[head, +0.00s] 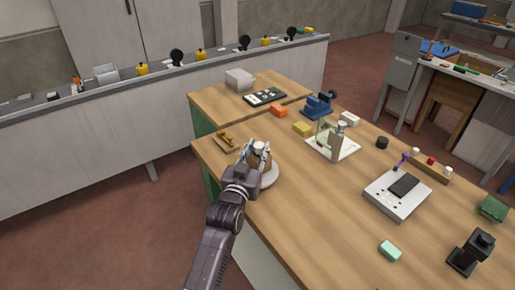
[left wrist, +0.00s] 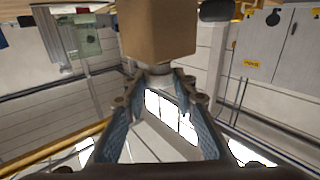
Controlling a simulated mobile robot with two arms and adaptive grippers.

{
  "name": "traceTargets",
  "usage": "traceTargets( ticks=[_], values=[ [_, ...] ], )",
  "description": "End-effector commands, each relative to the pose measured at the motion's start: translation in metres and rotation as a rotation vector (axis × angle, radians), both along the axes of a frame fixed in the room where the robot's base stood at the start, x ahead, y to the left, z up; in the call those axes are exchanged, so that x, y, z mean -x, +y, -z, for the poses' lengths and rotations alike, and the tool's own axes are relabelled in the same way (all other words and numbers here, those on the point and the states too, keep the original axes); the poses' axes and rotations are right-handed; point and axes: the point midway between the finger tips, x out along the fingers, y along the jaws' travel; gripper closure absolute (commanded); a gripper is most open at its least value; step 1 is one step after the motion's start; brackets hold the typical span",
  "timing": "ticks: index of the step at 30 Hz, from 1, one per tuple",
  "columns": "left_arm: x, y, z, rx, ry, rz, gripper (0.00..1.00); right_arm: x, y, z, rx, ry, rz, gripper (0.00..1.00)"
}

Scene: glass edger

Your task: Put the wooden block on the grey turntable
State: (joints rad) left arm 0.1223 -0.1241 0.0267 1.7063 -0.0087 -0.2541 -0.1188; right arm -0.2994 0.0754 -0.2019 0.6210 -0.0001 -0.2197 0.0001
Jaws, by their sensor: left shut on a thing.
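My left gripper (head: 257,153) is shut on the wooden block at the near left of the table. The block (head: 262,161) is brown with a pale knob on top, partly hidden by the fingers. In the left wrist view, the block (left wrist: 158,30) fills the top middle, and its knob lies between the fingertips (left wrist: 158,72). The pale grey turntable (head: 270,179) is a round disc just behind and right of the gripper, partly covered by it. The block appears over the disc; I cannot tell whether they touch. My right gripper is not in view.
A small wooden item (head: 225,140) lies left of the gripper. A white device (head: 397,194) sits right. The table between is clear.

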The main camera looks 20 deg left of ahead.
Motion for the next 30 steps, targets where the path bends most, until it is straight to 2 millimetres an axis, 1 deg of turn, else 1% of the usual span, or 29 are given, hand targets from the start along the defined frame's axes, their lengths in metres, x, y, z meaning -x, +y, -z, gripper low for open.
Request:
traceTargets(
  ticks=[1,5,12,15,17,20,23,30],
  values=[
    [0.000,0.000,0.001,0.000,0.001,0.000,0.72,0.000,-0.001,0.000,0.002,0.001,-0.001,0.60],
    [0.000,0.000,0.001,0.000,0.001,0.000,0.57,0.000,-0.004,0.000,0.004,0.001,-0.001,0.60],
    [0.000,0.000,0.000,0.000,0.000,0.000,0.57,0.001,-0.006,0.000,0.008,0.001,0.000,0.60],
    [0.000,0.000,-0.004,0.000,-0.001,0.000,0.57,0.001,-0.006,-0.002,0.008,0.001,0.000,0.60],
    [0.004,0.000,-0.002,0.000,0.000,0.000,0.57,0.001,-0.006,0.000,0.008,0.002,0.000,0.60],
    [0.016,0.000,-0.001,0.000,0.000,0.000,0.57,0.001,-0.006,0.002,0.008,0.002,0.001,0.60],
    [0.033,-0.001,0.000,0.000,0.001,0.001,0.57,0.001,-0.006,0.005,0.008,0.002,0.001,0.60],
    [0.081,-0.001,0.001,-0.001,0.003,0.000,0.57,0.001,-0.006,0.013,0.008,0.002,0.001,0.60]
  ],
)
